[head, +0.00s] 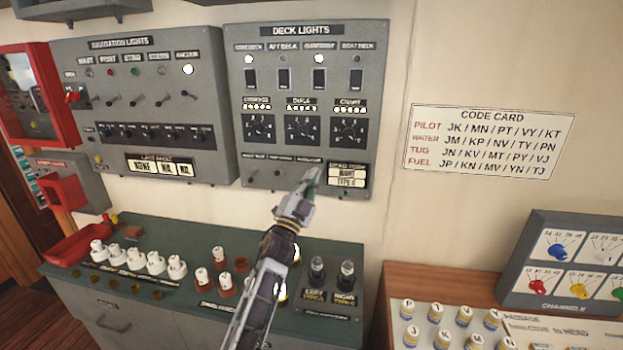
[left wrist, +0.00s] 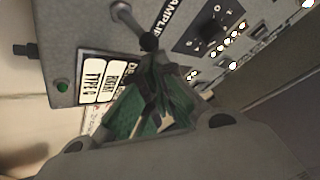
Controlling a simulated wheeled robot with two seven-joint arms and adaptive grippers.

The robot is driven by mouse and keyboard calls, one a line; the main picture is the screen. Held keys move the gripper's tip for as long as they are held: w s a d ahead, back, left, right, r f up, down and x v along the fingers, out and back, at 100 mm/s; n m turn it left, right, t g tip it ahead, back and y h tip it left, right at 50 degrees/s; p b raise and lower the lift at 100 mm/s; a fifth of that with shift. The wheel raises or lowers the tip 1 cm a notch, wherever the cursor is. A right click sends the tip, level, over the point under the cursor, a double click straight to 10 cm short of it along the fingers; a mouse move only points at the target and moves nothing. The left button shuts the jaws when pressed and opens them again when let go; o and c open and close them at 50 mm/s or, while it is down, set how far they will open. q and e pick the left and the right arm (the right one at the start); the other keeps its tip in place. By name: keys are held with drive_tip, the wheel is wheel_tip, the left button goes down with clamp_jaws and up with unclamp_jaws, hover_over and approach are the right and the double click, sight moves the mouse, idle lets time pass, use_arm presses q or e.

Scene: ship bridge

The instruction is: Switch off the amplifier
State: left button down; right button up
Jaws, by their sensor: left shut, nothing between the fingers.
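The amplifier switch (left wrist: 135,25) is a small metal toggle lever with a dark ball tip, under a partly visible label starting "AMPLIF" in the left wrist view. It sits in the bottom row of the grey deck lights panel (head: 233,100). In the head view my left gripper covers it. My left gripper (head: 310,182) is shut and empty, reaching up from below. In the left wrist view its closed fingertips (left wrist: 155,62) are right at the lever's ball tip. I cannot tell whether they touch. My right gripper is not in view.
Two more toggles (head: 277,173) stand left of my gripper. To its right are a label plate (head: 347,176) and a green lamp (left wrist: 62,86). The navigation lights panel (head: 218,110) is at left. Below is a green-topped counter (head: 200,235) with several plugs and bulbs.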

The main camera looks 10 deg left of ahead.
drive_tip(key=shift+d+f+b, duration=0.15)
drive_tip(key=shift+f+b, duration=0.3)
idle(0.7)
